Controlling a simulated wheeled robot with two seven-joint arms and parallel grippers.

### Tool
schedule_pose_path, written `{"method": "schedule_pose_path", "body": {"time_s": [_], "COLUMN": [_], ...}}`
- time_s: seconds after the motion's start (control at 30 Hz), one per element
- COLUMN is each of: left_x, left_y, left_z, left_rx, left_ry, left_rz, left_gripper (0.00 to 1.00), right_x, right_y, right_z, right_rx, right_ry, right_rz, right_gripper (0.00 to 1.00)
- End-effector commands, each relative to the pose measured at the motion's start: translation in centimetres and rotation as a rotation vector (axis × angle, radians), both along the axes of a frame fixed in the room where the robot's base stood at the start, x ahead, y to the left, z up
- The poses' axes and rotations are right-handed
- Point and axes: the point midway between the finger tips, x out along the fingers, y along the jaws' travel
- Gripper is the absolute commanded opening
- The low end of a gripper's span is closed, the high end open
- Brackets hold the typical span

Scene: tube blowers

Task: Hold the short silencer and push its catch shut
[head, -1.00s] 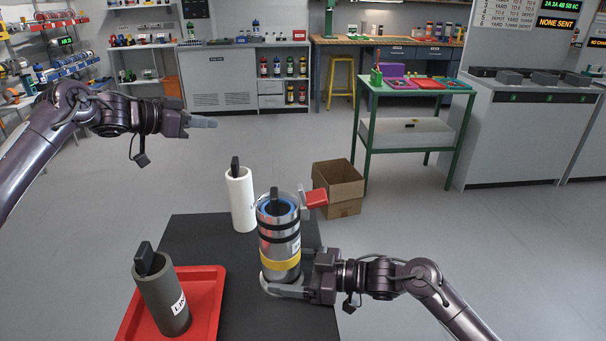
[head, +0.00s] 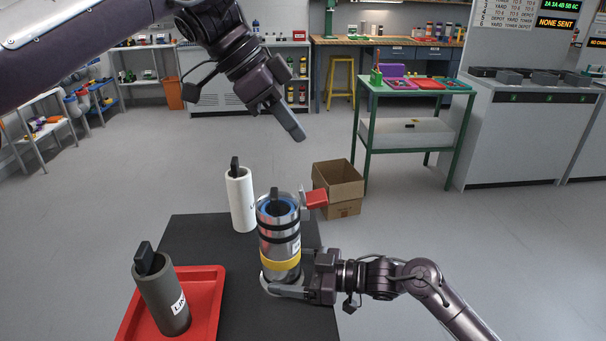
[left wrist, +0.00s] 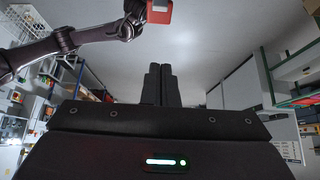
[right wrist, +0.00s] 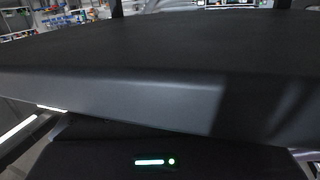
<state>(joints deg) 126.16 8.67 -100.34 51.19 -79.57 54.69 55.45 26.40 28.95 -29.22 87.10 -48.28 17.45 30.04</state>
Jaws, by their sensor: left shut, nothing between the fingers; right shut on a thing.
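The silencer (head: 278,240) in my right gripper is a silver cylinder with two black bands, a yellow band low down, and a blue ring and black piece in its top. It stands upright at the black table's right edge. Its red catch (head: 316,198) sticks out to the right near the top; a red part, likely the catch, shows in the left wrist view (left wrist: 159,12). My right gripper (head: 288,289) is shut around the silencer's lower part. My left gripper (head: 297,133) is shut and empty, in the air above the catch, fingers pointing down.
A white cylinder (head: 240,200) stands behind the silencer. A dark grey labelled cylinder (head: 162,298) stands in a red tray (head: 212,300) at left. A cardboard box (head: 340,187) is on the floor beyond. The black table top (head: 240,310) has bare room between.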

Motion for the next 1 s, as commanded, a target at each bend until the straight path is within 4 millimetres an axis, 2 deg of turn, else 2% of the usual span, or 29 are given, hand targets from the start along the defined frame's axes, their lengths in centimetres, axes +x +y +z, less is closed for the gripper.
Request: {"method": "schedule_pose_path", "body": {"time_s": [0.13,0.27,0.67,0.8,1.0], "left_x": [0.0,0.0,-0.1,0.1,0.0], "left_y": [-0.2,-0.9,-5.6,-3.4,-2.0], "left_z": [-0.4,-1.6,-8.4,-8.8,-9.2], "left_rx": [0.0,0.0,-0.001,-0.002,-0.002], "left_ry": [0.001,0.003,0.001,-0.001,0.0], "left_rz": [0.0,-0.003,-0.002,0.004,0.0], "left_gripper": [0.0,0.0,0.0,0.0,0.0], "right_x": [0.0,0.0,0.0,0.0,0.0], "right_y": [0.0,0.0,0.1,0.0,0.0], "right_z": [0.0,0.0,0.0,0.0,0.0], "right_rx": [0.0,0.0,0.0,0.0,0.0], "right_ry": [0.001,0.001,0.0,0.0,0.0], "right_rz": [0.001,0.001,0.001,0.0,0.0], "right_gripper": [0.63,0.63,0.63,0.63,0.63]}}
